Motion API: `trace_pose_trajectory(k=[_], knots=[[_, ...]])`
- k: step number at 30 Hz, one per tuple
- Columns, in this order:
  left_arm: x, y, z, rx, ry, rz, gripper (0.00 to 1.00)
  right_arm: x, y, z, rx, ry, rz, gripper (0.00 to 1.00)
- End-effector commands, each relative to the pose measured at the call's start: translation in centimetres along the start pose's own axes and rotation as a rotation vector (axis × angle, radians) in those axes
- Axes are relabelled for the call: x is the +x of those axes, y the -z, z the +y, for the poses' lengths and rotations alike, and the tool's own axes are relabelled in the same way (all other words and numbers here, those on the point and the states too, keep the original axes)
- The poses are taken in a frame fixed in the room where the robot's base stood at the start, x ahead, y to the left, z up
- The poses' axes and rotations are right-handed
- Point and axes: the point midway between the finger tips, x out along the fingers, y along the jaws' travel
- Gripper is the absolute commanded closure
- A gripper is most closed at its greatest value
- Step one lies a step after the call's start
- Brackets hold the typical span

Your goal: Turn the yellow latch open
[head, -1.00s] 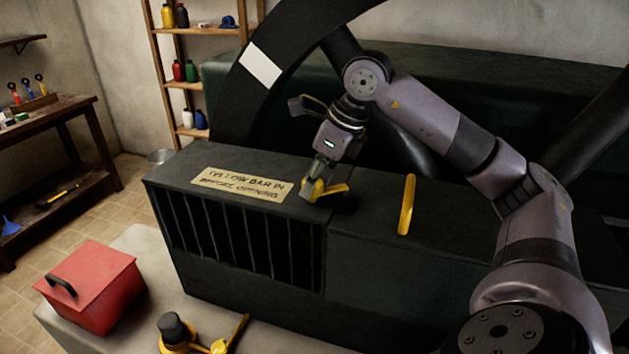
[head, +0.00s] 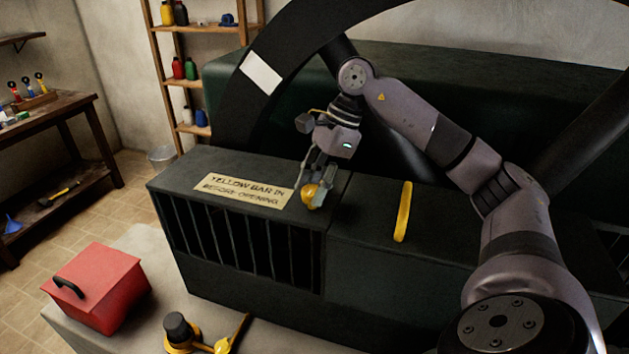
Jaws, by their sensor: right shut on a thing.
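The yellow latch (head: 311,198) is on top of the dark machine housing (head: 375,240), near the seam beside the label. My right gripper (head: 317,186) comes down on it from above and is shut on it; the fingers hide part of the latch. What shows of the latch is a short, rounded yellow end. My left gripper is not in view.
A yellow bar (head: 403,212) lies on the housing to the right. A label (head: 243,189) reads "YELLOW BAR IN BEFORE OPENING". A red box (head: 97,285) and a yellow-and-black device (head: 180,335) are in front. A large dark wheel (head: 240,105) rises behind.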

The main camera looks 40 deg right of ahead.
Motion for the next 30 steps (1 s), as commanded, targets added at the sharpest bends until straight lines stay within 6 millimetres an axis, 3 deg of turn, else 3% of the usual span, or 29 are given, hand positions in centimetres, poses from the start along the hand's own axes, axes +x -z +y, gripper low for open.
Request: trace_pose_trajectory(k=[21, 22, 30], knots=[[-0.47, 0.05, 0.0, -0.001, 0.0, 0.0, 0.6, -0.07, 0.03, -0.09, -0.069, -0.025, 0.001, 0.92], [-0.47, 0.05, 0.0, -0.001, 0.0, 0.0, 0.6, -0.07, 0.03, -0.09, -0.069, -0.025, 0.001, 0.63], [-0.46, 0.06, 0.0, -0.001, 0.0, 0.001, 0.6, -0.03, 0.02, -0.08, -0.068, -0.026, 0.001, 0.45]])
